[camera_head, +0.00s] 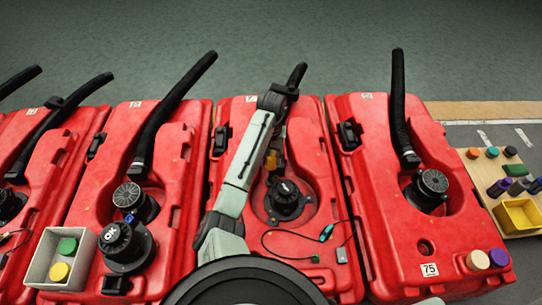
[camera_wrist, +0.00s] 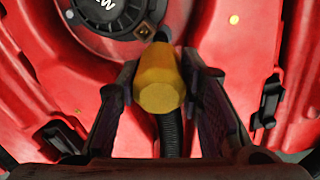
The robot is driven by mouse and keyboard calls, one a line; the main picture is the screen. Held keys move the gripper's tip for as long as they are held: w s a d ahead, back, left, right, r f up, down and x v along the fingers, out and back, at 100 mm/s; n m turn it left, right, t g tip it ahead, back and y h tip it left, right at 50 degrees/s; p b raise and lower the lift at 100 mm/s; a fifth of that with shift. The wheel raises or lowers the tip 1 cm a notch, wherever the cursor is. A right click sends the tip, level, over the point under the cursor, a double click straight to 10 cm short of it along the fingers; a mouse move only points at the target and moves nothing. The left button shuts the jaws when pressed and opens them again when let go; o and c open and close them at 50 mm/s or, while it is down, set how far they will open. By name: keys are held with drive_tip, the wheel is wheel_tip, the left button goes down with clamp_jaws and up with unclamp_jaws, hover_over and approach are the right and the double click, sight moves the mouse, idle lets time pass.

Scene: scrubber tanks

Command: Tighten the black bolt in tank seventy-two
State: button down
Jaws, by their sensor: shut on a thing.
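My gripper (camera_wrist: 160,85) is shut on a yellow faceted tool handle (camera_wrist: 160,78). A short dark part (camera_wrist: 161,37) shows beyond the handle; its tip is hard to make out. In the head view the yellow handle (camera_head: 272,160) is over the upper recess of the red tank (camera_head: 322,165) second from the right, partly hidden by my arm. A black round cap (camera_head: 284,195) sits below it; the wrist view shows this cap (camera_wrist: 105,12) at the top. A small brown square fitting with a dark centre (camera_wrist: 144,31) lies beside the cap. I cannot clearly identify the black bolt or this tank's number.
Red tanks stand side by side with black hoses. The right tank carries a 75 label (camera_head: 429,270). A grey tray (camera_head: 59,257) holds green and yellow caps. A yellow bin (camera_head: 517,216) and coloured parts are on the right board. A thin cable (camera_head: 290,256) lies on the middle tank.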

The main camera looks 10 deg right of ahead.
drive_tip(key=shift+f+p, duration=1.15)
drive_tip(key=shift+p, duration=0.05)
idle(3.1)
drive_tip(key=shift+r+p, duration=2.55)
drive_tip(key=shift+p, duration=0.1)
